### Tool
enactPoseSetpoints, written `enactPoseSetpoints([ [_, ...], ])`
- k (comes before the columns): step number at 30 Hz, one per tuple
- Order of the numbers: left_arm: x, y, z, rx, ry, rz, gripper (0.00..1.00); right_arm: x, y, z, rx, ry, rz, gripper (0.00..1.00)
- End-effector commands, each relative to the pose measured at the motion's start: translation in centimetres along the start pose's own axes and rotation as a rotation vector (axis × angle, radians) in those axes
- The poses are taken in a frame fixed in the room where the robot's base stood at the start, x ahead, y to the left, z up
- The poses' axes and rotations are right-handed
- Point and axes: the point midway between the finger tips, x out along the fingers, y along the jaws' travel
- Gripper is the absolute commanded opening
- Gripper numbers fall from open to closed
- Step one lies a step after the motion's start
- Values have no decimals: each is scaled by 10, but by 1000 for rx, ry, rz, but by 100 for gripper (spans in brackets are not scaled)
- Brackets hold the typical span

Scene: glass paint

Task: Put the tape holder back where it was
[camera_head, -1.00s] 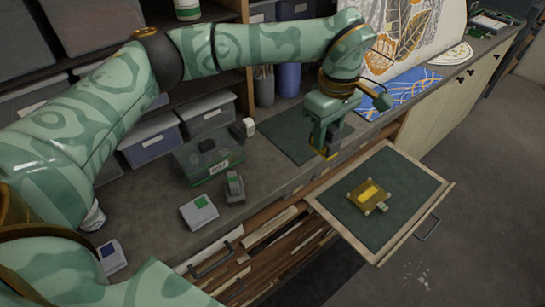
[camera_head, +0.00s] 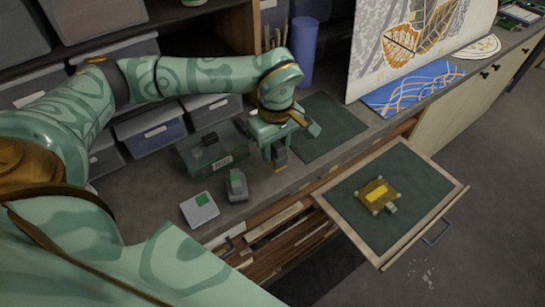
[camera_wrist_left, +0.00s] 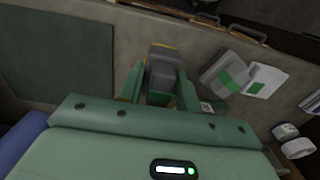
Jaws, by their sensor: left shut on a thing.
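My left gripper (camera_head: 277,155) is shut on a grey tape holder with yellow parts (camera_head: 279,162) and holds it over the worktop near its front edge. In the left wrist view the grey holder (camera_wrist_left: 163,72) stands between the two green fingers of the gripper (camera_wrist_left: 160,88). A similar grey holder with green (camera_head: 237,185) stands on the worktop to the left of the gripper. The fingers partly hide the held holder, and I cannot tell whether it touches the worktop. My right gripper is not in view.
A pulled-out drawer (camera_head: 455,196) holds a yellow-and-brown piece. A dark green mat (camera_head: 328,125) lies behind and right of the gripper. A clear lidded box (camera_head: 214,152) and a white-and-green block (camera_head: 200,209) stand to the left. A blue cylinder (camera_head: 303,52) stands at the back.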

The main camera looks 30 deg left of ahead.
Motion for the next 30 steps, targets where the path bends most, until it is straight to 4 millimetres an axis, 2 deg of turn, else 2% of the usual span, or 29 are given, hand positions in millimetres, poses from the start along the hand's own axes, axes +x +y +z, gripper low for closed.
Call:
enactPoseSetpoints([
  [3, 12, -8, -4, -1, -1, -3, 13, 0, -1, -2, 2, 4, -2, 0],
  [6, 29, -7, -3, 0, -2, -3, 13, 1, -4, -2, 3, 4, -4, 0],
  [9, 38, -6, -3, 1, 0, -1, 13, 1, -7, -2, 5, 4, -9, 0],
  [19, 40, -6, -3, 1, 1, 0, 13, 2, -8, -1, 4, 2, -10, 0],
  [20, 40, -6, -3, 1, 1, -1, 40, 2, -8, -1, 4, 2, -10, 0],
  [21, 40, -6, -3, 1, 1, -1, 51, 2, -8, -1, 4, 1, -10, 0],
  [22, 40, -6, -3, 1, 0, -1, 56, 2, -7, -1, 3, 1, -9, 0],
  [30, 39, -6, -3, 1, 0, 0, 56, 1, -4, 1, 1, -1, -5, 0],
])
